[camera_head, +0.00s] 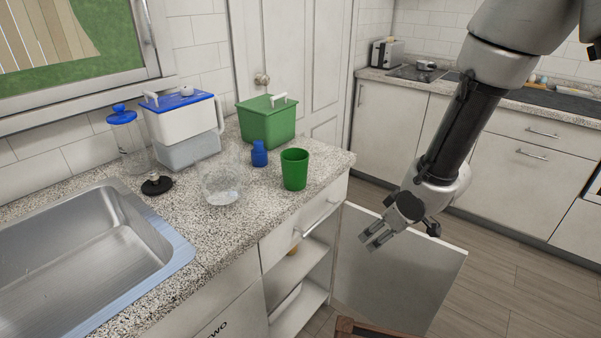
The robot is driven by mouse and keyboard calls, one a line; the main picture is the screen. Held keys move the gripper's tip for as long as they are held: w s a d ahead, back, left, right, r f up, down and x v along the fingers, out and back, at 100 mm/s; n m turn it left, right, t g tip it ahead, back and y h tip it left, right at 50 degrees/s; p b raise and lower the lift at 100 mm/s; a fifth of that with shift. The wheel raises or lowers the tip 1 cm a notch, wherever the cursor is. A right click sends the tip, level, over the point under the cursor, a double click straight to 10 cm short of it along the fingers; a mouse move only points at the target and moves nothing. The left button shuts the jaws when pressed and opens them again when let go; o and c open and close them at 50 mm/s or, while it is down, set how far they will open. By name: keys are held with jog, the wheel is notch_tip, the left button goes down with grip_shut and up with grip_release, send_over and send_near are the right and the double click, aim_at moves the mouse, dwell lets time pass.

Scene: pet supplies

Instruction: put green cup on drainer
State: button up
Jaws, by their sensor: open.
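The green cup (294,170) stands upright on the speckled counter, near its front right edge. My gripper (372,239) is open and empty, to the right of the cup and beyond the counter edge, in front of the open cabinet door. It is apart from the cup. I cannot pick out a drainer for certain; a steel sink (80,262) lies at the left of the counter.
Close to the cup are a clear glass bowl (221,186), a small blue bottle (259,154) and a green lidded box (267,122). Behind stand a white and blue container (184,128) and a blue-lidded jar (127,140). An open cabinet door (395,268) sticks out below my gripper.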

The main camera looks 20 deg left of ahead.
jog(key=a+n+t+y, duration=0.15)
jog(key=a+y, duration=0.25)
jog(key=a, duration=0.6)
jog(key=n+t+y, duration=0.1)
jog(key=t+y, duration=0.1)
jog(key=y, duration=0.7)
send_near(284, 153)
jog(key=shift+s+d+f, duration=0.15)
jog(key=shift+s+d, duration=0.1)
jog(key=shift+d, duration=0.2)
jog(key=shift+w+a+r, duration=0.1)
jog(key=shift+a+r, duration=0.15)
jog(key=x, duration=0.7)
jog(key=shift+w+f, duration=0.2)
jog(key=shift+f, duration=0.15)
jog(key=c, duration=1.2)
jog(key=shift+r, duration=0.2)
